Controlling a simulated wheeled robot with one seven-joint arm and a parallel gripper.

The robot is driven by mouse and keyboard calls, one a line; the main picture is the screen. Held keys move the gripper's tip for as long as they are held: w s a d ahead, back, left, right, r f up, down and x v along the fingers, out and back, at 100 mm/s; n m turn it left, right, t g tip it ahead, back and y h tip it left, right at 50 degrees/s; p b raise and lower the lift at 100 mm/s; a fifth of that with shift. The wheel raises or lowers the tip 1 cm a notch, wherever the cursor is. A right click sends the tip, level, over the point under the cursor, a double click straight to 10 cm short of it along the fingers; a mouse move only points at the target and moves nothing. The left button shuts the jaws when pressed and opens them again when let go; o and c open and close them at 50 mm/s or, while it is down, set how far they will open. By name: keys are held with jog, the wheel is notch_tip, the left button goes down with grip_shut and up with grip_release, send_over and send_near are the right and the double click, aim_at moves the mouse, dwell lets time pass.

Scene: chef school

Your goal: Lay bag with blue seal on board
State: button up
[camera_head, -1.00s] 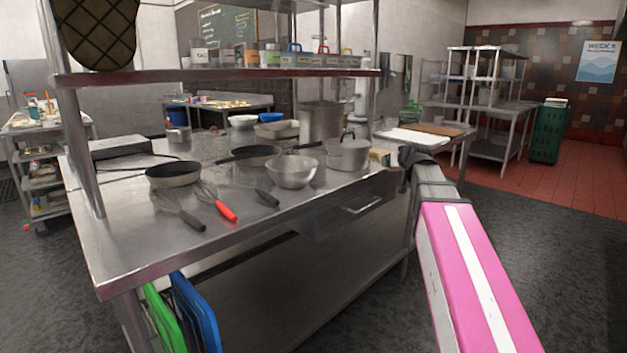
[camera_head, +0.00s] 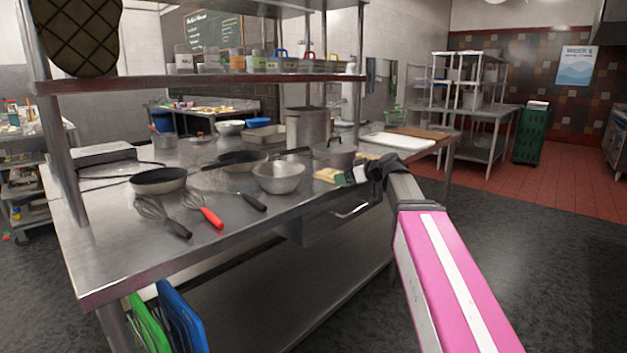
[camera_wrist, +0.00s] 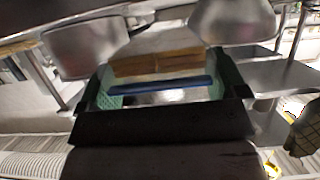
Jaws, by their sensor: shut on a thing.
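The bag's blue seal (camera_wrist: 160,87) shows as a bar across the jaws in the wrist view. A tan block (camera_wrist: 155,63) shows just beyond it and looks like the bag's contents. My gripper (camera_wrist: 163,92) is shut on the bag, with green pads at either side. In the head view my gripper (camera_head: 362,172) is at the metal table's right end, and a tan piece of the bag (camera_head: 328,175) shows left of it, beside the steel bowl. A white board (camera_head: 398,140) and a brown board (camera_head: 420,132) lie on a surface behind my gripper.
A shelf (camera_head: 200,80) hangs above. Blue and green boards (camera_head: 182,318) stand below. Floor to the right is clear.

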aim_at(322, 169)
jog(key=w+a, duration=0.2)
jog(key=a, duration=0.1)
jog(key=w+a, duration=0.5)
jog(key=a, duration=0.1)
jog(key=shift+w+a, duration=0.35)
jog(key=shift+a, duration=0.05)
jog(key=shift+w+a+f, duration=0.15)
jog(key=shift+a+f, duration=0.05)
jog(key=shift+f, duration=0.7)
jog(key=shift+w+a+f, duration=0.1)
jog(key=shift+a+f, duration=0.05)
jog(key=shift+f, duration=0.75)
jog(key=o, duration=0.7)
jog(key=shift+f, duration=0.1)
